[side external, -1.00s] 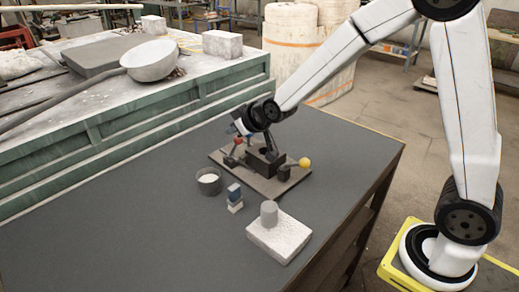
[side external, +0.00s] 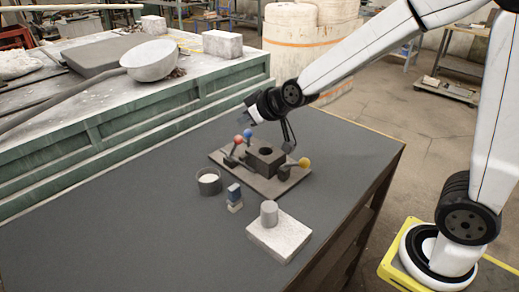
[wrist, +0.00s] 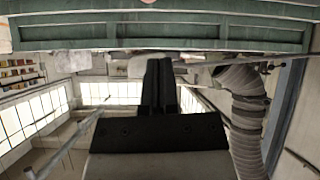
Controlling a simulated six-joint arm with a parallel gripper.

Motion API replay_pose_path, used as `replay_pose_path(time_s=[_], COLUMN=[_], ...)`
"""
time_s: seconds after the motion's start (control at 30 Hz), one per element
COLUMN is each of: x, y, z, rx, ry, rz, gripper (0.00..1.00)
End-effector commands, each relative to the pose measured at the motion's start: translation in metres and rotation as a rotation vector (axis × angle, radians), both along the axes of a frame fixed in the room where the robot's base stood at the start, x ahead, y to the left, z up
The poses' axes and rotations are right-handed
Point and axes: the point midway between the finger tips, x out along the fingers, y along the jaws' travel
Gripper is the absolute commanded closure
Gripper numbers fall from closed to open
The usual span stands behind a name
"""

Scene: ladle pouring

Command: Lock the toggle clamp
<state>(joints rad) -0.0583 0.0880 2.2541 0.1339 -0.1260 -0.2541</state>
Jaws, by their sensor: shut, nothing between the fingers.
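The clamp fixture (side external: 232,167) is a flat brown-grey plate on the dark table. It carries a dark block (side external: 252,160) with a round hole in its top. Levers end in a red knob (side external: 238,140) and a blue knob (side external: 247,133) at its left, both raised, and a yellow knob (side external: 304,162) at its right. I cannot tell whether any clamp is locked. My gripper (side external: 250,108) is above and behind the fixture, apart from the knobs, pointing left. In the wrist view my gripper (wrist: 158,85) has its dark fingers together, with nothing between them.
A cup with pale contents (side external: 209,182), a small blue-and-white block (side external: 234,196) and a pale slab (side external: 280,240) bearing a grey cylinder (side external: 269,213) stand in front of the fixture. A green bench (side external: 150,146) lies behind. The table's left is clear.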

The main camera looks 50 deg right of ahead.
Motion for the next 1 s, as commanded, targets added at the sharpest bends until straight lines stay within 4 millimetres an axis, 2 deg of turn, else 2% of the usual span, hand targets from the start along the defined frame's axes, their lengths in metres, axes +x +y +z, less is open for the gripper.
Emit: replay_pose_path(time_s=[0.3, 0.8, 0.9, 1.0], x=[-0.021, -0.025, -0.028, -0.038], y=[0.000, -0.001, -0.001, -0.003], z=[0.010, 0.011, 0.007, -0.006], rx=[0.000, 0.000, 0.003, 0.012], ry=[-0.001, 0.001, 0.018, 0.073], rz=[0.000, 0.001, -0.001, -0.007], gripper=[1.00, 1.00, 1.00, 1.00])
